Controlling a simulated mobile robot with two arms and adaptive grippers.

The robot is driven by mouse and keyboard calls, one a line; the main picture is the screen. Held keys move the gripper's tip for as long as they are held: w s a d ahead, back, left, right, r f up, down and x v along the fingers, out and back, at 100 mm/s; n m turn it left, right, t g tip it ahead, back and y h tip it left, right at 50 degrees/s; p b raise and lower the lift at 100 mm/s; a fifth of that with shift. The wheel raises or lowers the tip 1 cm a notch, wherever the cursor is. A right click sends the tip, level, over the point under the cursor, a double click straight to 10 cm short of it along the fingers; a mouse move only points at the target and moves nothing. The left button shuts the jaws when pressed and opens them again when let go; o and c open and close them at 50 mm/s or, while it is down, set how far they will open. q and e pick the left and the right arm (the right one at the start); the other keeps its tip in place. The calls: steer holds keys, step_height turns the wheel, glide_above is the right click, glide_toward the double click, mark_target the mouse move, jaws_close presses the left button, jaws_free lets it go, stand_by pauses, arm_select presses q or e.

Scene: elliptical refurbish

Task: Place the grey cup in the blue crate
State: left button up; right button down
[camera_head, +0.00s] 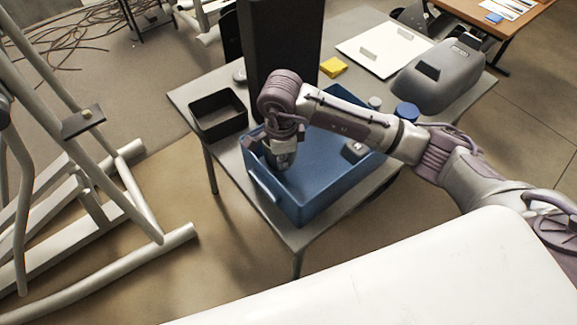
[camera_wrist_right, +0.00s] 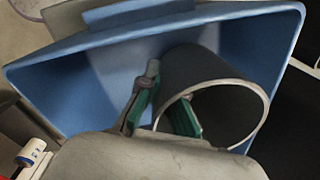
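The blue crate (camera_head: 325,190) stands on the near end of the grey table. My right gripper (camera_head: 284,158) points down inside its left part. In the right wrist view, the grey cup (camera_wrist_right: 205,70), dark with a lighter rim, is tilted within the blue crate (camera_wrist_right: 75,95), its mouth facing the camera. The green-padded fingers of my right gripper (camera_wrist_right: 165,105) are spread apart, one outside the cup and one at its mouth. A gap shows between the outer finger and the cup wall. Whether the cup touches the crate floor cannot be told. My left gripper is out of view.
A black bin (camera_head: 219,112) sits left of the crate, and a tall black box (camera_head: 280,45) stands behind it. A small grey item (camera_head: 354,149) lies in the crate's right side. A yellow block (camera_head: 333,67), a blue round item (camera_head: 407,111) and a grey machine (camera_head: 440,75) are farther back.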

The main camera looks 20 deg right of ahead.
steer(key=shift+f, duration=0.35)
step_height(320, 180, down, 3)
steer(key=shift+r, duration=0.1)
steer(key=shift+f, duration=0.55)
steer(key=shift+f, duration=0.15)
steer(key=c, duration=1.3)
jaws_free()
